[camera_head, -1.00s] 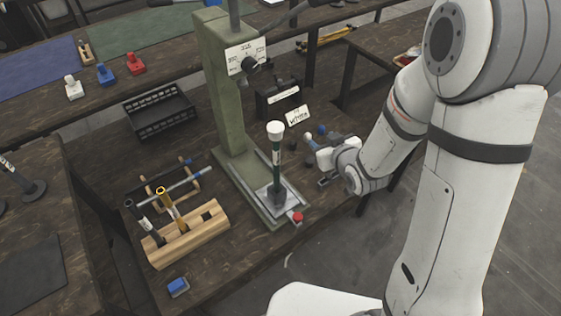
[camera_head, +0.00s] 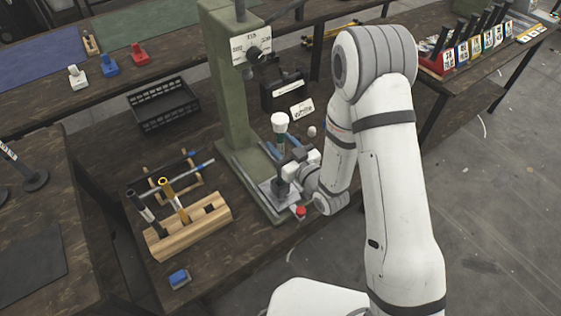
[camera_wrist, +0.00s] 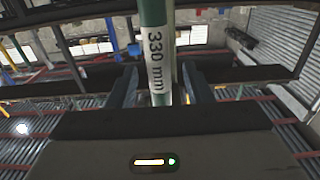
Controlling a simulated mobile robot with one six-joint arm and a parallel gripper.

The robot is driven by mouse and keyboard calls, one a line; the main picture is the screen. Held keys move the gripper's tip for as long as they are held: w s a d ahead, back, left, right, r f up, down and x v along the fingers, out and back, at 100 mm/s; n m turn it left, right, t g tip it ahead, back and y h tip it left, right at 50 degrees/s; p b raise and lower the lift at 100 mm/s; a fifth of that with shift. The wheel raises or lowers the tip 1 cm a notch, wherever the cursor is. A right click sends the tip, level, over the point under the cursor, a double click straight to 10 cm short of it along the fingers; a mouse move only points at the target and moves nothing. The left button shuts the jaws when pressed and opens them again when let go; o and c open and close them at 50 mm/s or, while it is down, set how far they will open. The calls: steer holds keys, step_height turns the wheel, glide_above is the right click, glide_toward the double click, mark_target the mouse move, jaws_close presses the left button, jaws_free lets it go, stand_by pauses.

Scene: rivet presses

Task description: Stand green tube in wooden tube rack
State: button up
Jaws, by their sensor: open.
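The green tube stands upright on the base plate of the green press, with its white top (camera_head: 279,122) showing in the head view. In the wrist view the green tube (camera_wrist: 152,14) has a white "330 mm" label and passes between the two fingers. My gripper (camera_wrist: 160,88) is open, with one finger on each side of the tube. The wooden tube rack (camera_head: 190,238) lies left of the press and holds a dark tube (camera_head: 143,208) and a yellow tube (camera_head: 172,199).
The press column (camera_head: 226,80) rises behind the tube. A red button (camera_head: 301,211) sits at its base corner. A wooden cradle with rods (camera_head: 180,172) lies behind the rack, and a blue block (camera_head: 179,278) in front. A black crate (camera_head: 163,105) stands farther back.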

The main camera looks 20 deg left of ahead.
steer(key=shift+x, duration=1.3)
steer(key=shift+c, duration=0.5)
jaws_close()
